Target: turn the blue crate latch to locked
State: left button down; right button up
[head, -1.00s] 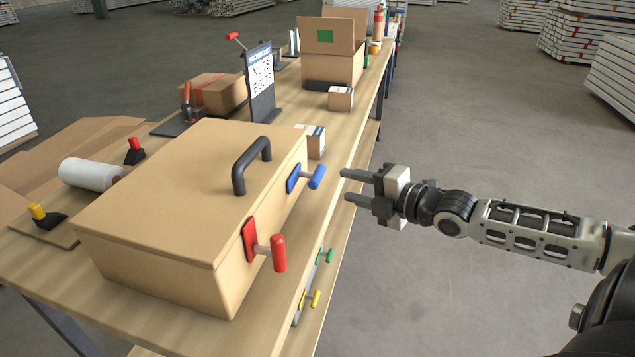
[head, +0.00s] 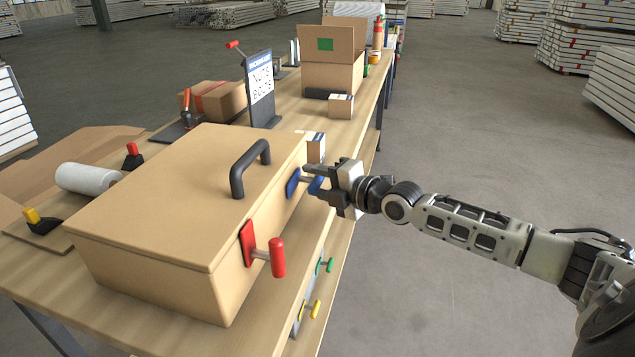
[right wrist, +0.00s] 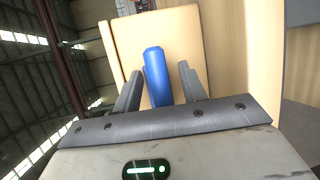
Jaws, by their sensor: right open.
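The tan crate (head: 170,190) stands on the workbench, lid down, with a black handle on top. Its blue latch (head: 293,184) is on the side facing my right arm, toward the far end. In the head view my right gripper (head: 312,182) is at the blue latch handle and partly hides it. In the right wrist view the blue handle (right wrist: 157,77) stands between the two open fingers (right wrist: 160,90), with a gap on each side. A red latch (head: 276,257) sits on the same side, nearer. My left gripper is not in view.
Below the bench top are a green handle (head: 329,265) and a yellow handle (head: 315,309). A small box (head: 316,146) stands just behind the crate. A sign stand (head: 260,88) and an open carton (head: 333,75) are farther back. The floor right of the bench is clear.

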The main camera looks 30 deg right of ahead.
grip_shut()
